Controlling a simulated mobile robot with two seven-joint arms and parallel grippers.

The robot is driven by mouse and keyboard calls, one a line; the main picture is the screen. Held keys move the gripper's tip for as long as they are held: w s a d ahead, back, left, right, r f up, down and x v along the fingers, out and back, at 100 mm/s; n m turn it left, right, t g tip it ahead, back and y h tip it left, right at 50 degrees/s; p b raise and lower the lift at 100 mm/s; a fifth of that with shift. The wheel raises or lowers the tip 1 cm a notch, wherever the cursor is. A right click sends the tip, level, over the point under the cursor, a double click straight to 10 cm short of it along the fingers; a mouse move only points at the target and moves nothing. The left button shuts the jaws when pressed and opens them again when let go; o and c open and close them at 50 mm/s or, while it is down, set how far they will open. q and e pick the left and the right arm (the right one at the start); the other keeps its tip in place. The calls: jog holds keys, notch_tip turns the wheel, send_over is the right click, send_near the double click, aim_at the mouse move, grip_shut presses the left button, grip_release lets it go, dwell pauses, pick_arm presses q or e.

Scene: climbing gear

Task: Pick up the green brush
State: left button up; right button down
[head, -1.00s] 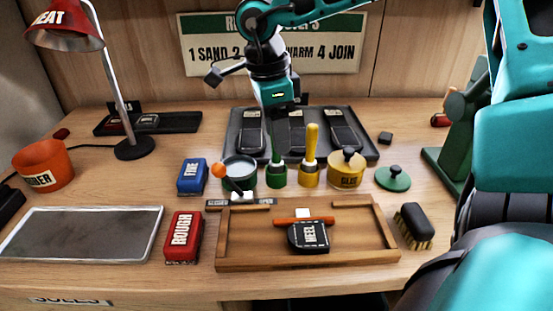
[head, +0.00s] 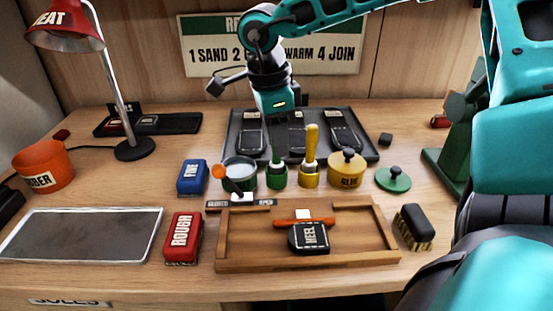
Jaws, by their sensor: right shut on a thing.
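The green brush (head: 277,177) stands upright in its green holder, to the left of the yellow-handled brush (head: 310,150). Its green handle is mostly hidden behind my right gripper (head: 278,148). That gripper points down from above and is shut on the brush's handle. The white collar at the foot of the handle shows just below the fingers. My left gripper is not in view.
A dark tray with shoe soles (head: 370,151) lies behind. A wooden tray (head: 235,259) with a heel block sits in front.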

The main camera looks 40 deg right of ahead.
notch_tip(320, 180, up, 20)
jog(key=p, duration=0.2)
jog(key=shift+p, duration=0.4)
dwell(1.0)
